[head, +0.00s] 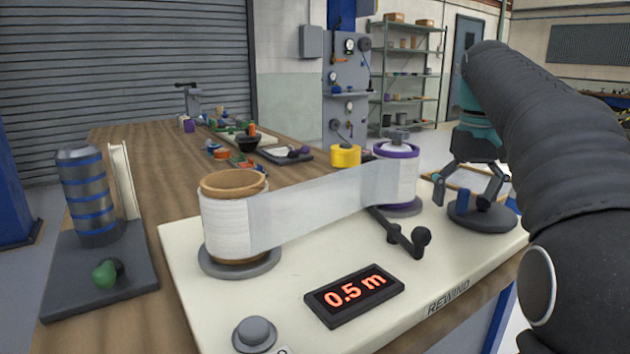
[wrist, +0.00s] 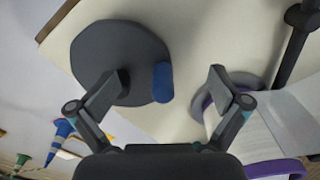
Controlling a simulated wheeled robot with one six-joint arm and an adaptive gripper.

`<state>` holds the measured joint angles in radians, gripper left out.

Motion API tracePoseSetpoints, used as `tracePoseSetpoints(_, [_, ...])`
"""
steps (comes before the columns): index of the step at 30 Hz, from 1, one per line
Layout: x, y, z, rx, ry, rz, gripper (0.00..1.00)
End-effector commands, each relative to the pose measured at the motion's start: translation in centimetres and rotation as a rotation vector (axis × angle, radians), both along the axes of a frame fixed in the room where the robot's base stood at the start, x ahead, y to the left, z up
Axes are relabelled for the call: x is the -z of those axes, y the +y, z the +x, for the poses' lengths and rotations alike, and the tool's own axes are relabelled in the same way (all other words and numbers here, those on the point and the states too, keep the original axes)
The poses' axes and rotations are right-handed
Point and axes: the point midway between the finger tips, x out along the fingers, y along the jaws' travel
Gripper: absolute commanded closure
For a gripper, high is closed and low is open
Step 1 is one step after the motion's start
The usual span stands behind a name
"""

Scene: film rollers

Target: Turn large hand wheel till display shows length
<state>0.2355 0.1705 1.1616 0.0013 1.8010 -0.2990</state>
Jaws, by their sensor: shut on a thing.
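The large hand wheel (head: 490,220) is a dark grey disc at the right end of the cream rewind bench; it also shows in the wrist view (wrist: 105,55). Its upright blue handle (head: 462,203) stands near the rim and lies between my fingers in the wrist view (wrist: 163,85). The display (head: 354,295) reads 0.5 m in orange.
A translucent film web (head: 325,207) runs from the white roll (head: 228,225) to the purple-edged roll (head: 397,170). A black crank lever (head: 400,233) lies left of the wheel. A grey knob (head: 255,333) is at the front left. A tray with a banded cylinder (head: 87,190) stands further left.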

Motion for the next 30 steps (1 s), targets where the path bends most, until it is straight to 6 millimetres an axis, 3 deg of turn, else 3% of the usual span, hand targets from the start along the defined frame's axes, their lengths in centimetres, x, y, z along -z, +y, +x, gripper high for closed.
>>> tracePoseSetpoints(1, [1.0,-0.1,-0.5,0.003,0.023,0.009,0.19])
tracePoseSetpoints(4, [1.1,-0.4,-1.1,0.004,0.022,0.009,0.29])
tracePoseSetpoints(9, [0.8,-0.7,-1.3,0.004,0.015,0.005,0.81])
tracePoseSetpoints(12, [0.7,-0.7,-1.3,0.004,0.013,0.003,1.0])
tracePoseSetpoints(30, [0.0,-1.6,-3.2,0.002,0.009,0.001,1.0])
